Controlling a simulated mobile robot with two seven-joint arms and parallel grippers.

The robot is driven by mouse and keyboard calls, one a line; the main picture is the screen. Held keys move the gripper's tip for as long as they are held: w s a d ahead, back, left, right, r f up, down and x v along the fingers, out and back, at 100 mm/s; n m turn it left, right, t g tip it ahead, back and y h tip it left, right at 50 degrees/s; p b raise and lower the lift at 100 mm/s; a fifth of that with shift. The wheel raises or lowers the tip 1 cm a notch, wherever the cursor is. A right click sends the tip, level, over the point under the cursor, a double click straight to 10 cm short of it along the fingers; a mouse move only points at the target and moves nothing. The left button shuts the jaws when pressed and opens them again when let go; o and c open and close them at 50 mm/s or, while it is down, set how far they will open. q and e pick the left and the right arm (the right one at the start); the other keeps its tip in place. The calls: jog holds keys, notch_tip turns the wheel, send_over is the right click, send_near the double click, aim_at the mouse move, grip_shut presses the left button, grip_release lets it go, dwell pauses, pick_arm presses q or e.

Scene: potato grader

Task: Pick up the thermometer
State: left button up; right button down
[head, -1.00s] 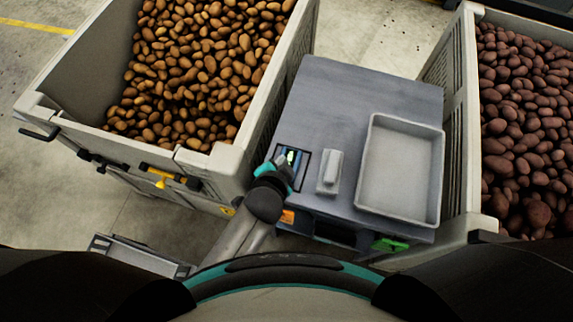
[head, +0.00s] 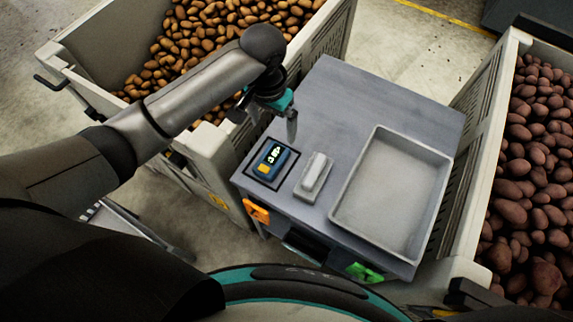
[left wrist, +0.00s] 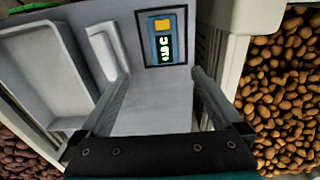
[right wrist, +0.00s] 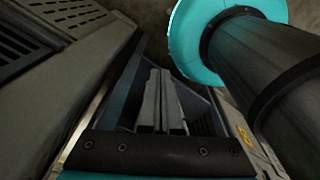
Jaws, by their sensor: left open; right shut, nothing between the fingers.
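The thermometer appears to be the blue handheld device (head: 270,160) with a lit display and an orange-yellow patch. It lies inside a black square outline at the near left of the grey table. It also shows in the left wrist view (left wrist: 163,40), beyond the fingertips and near the right one. My left gripper (head: 266,120) is open and empty, above the table's left edge on the far side of the device and apart from it. Its spread fingers also show in the left wrist view (left wrist: 158,90). My right gripper (right wrist: 160,75) is shut and empty, seen only in the right wrist view.
A small pale block (head: 314,176) lies right of the device on the table (head: 350,95). A shallow grey tray (head: 345,212) takes up the table's right side. Potato crates stand left (head: 212,150) and right (head: 482,135). The far part of the table is clear.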

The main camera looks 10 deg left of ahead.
pick_arm(q)
jog(key=b, duration=0.2)
send_over(271, 160)
jog(key=f, duration=0.8)
jog(key=shift+d+f, duration=0.15)
jog(key=shift+d, duration=0.05)
jog(key=shift+f, duration=0.85)
jog(key=f, duration=0.3)
jog(key=f+b, duration=0.1)
jog(key=shift+a+f, duration=0.25)
jog(key=shift+f, duration=0.05)
jog(key=c, duration=1.3)
jog(key=shift+c, duration=0.4)
pick_arm(e)
jog(key=f, duration=0.3)
jog(key=shift+a+f, duration=0.1)
jog(key=shift+a, duration=0.2)
pick_arm(q)
jog(key=shift+r, duration=0.15)
